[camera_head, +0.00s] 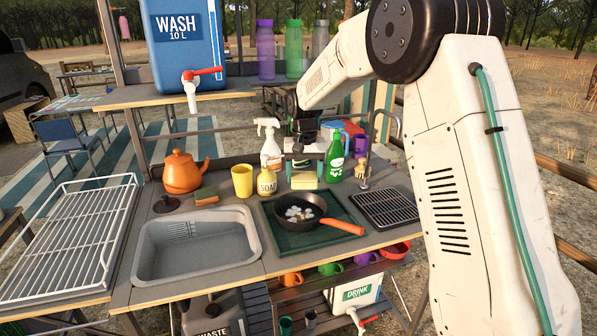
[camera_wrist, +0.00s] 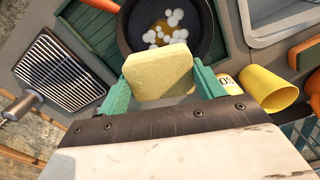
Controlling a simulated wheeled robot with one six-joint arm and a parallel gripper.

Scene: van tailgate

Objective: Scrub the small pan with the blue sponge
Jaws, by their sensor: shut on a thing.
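The small pan (camera_head: 318,223) is dark with an orange handle and rests on a dark green mat (camera_head: 283,241) right of the sink. White foam blobs and a brownish patch show inside the pan in the wrist view (camera_wrist: 203,28). My gripper (camera_head: 304,168) is shut on a pale yellow sponge (camera_head: 304,181), held just behind the pan. In the wrist view, the green fingers of my gripper (camera_wrist: 160,88) clasp the sponge (camera_wrist: 158,73) at both sides, and it overlaps the pan's near rim. I see no clearly blue sponge; the held sponge's underside is hidden.
A soap bottle (camera_head: 267,184), a yellow cup (camera_head: 242,181), a white spray bottle (camera_head: 271,150) and a green bottle (camera_head: 335,160) stand close around my gripper. Another sponge (camera_head: 206,196) lies by the orange kettle (camera_head: 181,172). The sink (camera_head: 197,250) is empty.

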